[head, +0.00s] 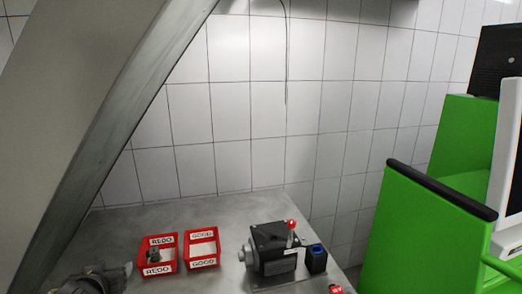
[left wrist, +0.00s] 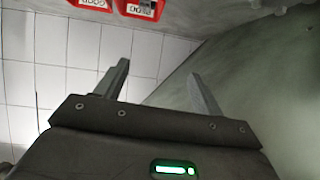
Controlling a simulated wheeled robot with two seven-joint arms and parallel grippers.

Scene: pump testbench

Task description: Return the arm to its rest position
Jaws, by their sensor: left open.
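My left gripper (head: 112,277) shows as a dark grey shape at the bottom left of the head view, left of the red trays and partly cut off by the frame edge. In the left wrist view its two fingers (left wrist: 158,72) are spread apart with nothing between them. The gripper touches no object that I can see. My right gripper is in neither view.
A red REDO tray (head: 174,240) holds a small dark part (head: 153,256). A red GOOD tray (head: 187,250) beside it looks empty. A dark pump testbench (head: 272,247) with a red-knobbed lever stands right. A green cabinet (head: 405,235) is further right.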

